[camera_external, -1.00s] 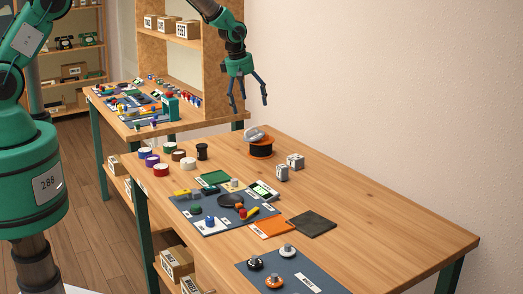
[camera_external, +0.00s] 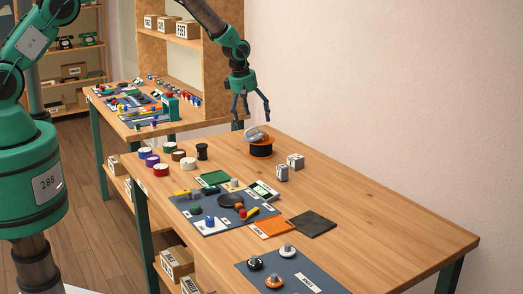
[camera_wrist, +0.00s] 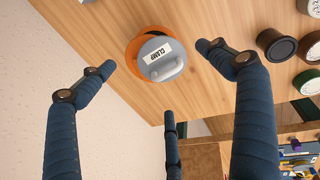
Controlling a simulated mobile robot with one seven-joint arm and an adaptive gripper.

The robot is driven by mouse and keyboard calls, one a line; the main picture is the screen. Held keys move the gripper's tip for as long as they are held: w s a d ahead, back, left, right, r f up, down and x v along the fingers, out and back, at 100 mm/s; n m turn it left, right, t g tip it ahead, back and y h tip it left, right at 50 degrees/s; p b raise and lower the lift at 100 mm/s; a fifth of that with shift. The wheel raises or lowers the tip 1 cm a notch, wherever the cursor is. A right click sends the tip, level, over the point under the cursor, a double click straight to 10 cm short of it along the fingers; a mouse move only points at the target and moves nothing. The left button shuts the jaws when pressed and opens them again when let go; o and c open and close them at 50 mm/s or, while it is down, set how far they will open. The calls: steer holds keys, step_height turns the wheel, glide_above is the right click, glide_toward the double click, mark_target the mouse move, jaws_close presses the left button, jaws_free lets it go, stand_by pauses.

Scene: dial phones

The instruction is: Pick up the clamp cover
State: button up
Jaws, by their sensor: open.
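The clamp cover (camera_wrist: 161,57) is a grey round lid with a raised handle and a white label reading CLAMP. It rests on an orange and black round base (camera_wrist: 134,48) on the table. In the external view the clamp cover (camera_external: 256,134) sits on top of the base (camera_external: 260,150) near the wall side. My gripper (camera_external: 252,119) is open and empty, pointing down just above the cover. In the wrist view my gripper's three fingers (camera_wrist: 163,75) are spread apart around the cover without touching it. Nothing hides the cover's label or handle in the wrist view.
White label blocks (camera_external: 288,167) stand to the right of the base. A black cup (camera_external: 202,151) and several round colored containers (camera_external: 161,169) stand to its left. A blue-grey mat (camera_external: 183,205) with small parts lies in front. The table's right part is clear.

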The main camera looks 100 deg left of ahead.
mark_target(255, 135)
steer(key=shift+x, duration=0.9)
steer(key=shift+x, duration=2.55)
steer(key=shift+d, duration=0.15)
steer(key=c, duration=1.3)
steer(key=shift+r, duration=0.1)
steer(key=shift+c, duration=0.2)
